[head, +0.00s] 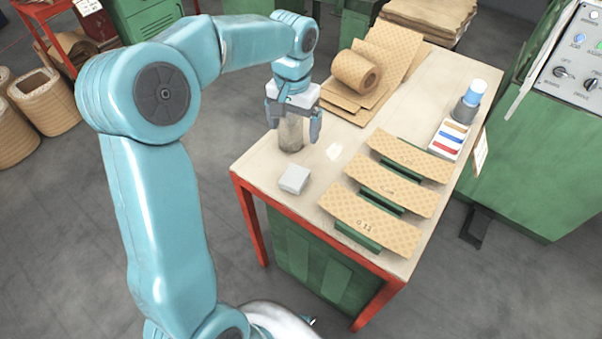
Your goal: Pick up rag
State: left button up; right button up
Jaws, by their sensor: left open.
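A small pale-grey block (293,180), which may be a folded rag, lies near the front left edge of the worktable (262,163). Behind it an upright grey-beige, roughly cylindrical thing (290,134) stands on the table; I cannot tell whether it is cloth or a container. My left gripper (293,128) points down over this upright thing, with its open fingers on either side of it. I cannot tell whether they touch it. My right gripper is not in view.
Several curved tan patterned strips (371,225) rest on green supports at the table's right. A tan roll (357,71) lies on sheets at the back. A bottle (471,97) stands beside a tray of coloured items (448,140). A control cabinet (540,130) stands right.

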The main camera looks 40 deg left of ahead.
pick_arm(q)
send_over(294, 176)
jog(key=f, duration=0.6)
jog(key=a+f, duration=0.1)
jog(key=f, duration=0.3)
jog(key=shift+w+b, duration=0.3)
jog(key=shift+b, duration=0.05)
jog(key=shift+s+d+f, duration=0.15)
jog(key=shift+d+f, duration=0.05)
jog(key=shift+f, duration=0.25)
jog(key=f, duration=0.5)
jog(key=shift+s+d+f, duration=0.1)
jog(key=shift+d, duration=0.2)
jog(key=c, duration=1.1)
